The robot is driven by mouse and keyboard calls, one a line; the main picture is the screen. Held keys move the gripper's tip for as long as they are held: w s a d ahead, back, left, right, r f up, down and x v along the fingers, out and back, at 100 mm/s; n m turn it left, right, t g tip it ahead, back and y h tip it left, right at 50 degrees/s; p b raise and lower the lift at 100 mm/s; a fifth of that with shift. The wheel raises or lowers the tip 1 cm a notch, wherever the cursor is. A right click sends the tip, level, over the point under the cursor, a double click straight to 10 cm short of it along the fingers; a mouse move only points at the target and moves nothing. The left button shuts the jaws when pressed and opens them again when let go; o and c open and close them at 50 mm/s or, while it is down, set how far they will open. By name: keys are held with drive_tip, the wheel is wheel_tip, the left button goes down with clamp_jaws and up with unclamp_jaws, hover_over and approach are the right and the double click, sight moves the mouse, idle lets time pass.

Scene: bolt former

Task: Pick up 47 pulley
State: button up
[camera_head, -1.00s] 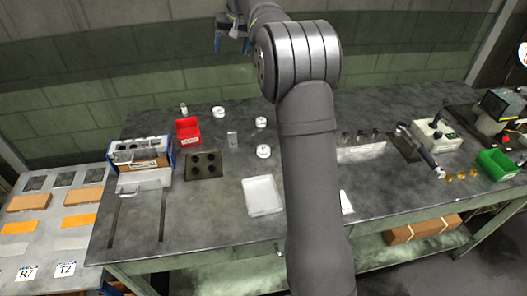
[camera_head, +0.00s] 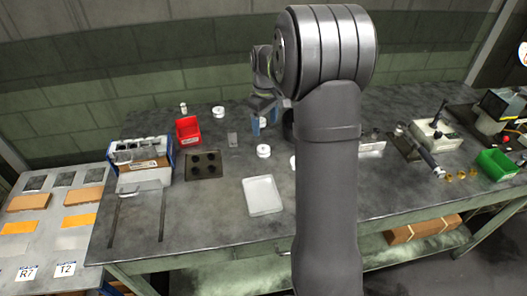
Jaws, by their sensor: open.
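Several white round pulley-like discs stand on the grey workbench (camera_head: 215,215): one at the back (camera_head: 218,112), one near the middle (camera_head: 263,151) and one partly hidden by my arm (camera_head: 293,162). No number can be read on them, so I cannot tell which is the 47 pulley. My gripper (camera_head: 263,122), with blue fingers, is open and low over the back of the bench. It is behind the middle disc and right of the back disc. A further disc seen there earlier is mostly hidden by the fingers.
A red bin (camera_head: 188,130), a dark plate with holes (camera_head: 204,165) and a blue-sided box (camera_head: 142,155) stand to the left. A white tray (camera_head: 262,195) lies in front. A green bin (camera_head: 497,163) and machines are at right. My arm blocks the bench centre-right.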

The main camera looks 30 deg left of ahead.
hover_over(264, 149)
drive_tip(key=f, duration=0.6)
drive_tip(key=shift+s+d, duration=0.15)
drive_tip(key=shift+d, duration=0.1)
drive_tip(key=f, duration=0.5)
drive_tip(key=shift+a+f, duration=0.1)
drive_tip(key=shift+a, duration=0.25)
drive_tip(key=c, duration=1)
drive_tip(key=shift+c, duration=0.6)
